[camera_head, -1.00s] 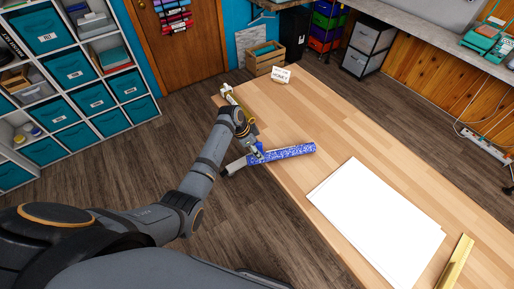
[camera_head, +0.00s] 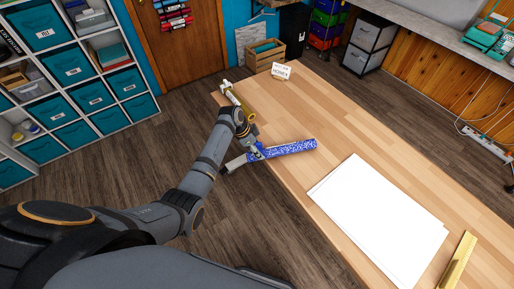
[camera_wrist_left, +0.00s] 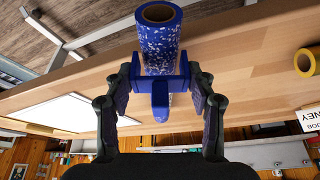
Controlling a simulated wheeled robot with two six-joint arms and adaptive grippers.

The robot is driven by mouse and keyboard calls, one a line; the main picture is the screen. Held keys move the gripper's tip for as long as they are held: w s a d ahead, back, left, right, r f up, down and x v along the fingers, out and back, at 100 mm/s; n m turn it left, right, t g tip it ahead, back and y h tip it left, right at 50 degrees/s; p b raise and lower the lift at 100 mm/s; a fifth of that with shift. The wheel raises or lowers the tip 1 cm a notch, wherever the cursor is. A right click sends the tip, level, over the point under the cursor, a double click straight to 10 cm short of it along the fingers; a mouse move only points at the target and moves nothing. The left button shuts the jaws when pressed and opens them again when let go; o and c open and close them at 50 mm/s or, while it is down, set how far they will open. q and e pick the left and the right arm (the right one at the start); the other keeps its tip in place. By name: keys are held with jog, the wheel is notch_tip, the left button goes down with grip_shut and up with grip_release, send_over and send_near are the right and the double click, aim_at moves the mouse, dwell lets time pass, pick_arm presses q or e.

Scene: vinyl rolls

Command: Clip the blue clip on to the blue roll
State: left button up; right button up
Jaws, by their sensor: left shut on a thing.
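My left gripper (camera_head: 256,151) is at the roll's near end. In the left wrist view my left gripper (camera_wrist_left: 160,92) is shut on the blue clip (camera_wrist_left: 150,85). The clip sits against the roll; I cannot tell whether it is fully around it. My right gripper is not in view.
The wooden table (camera_head: 315,110) holds white sheets (camera_head: 375,220), a gold roll (camera_head: 456,262) at the front right, another gold-and-white roll (camera_head: 236,99) at the far left corner, and a small white sign (camera_head: 281,71). Shelves with teal bins (camera_head: 73,98) stand at left.

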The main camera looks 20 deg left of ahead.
pick_arm(q)
jog(key=shift+f, duration=0.25)
jog(key=shift+f, duration=0.1)
dwell(0.6)
jog(key=shift+f+b, duration=0.4)
jog(key=shift+f, duration=0.2)
jog(key=o, duration=1)
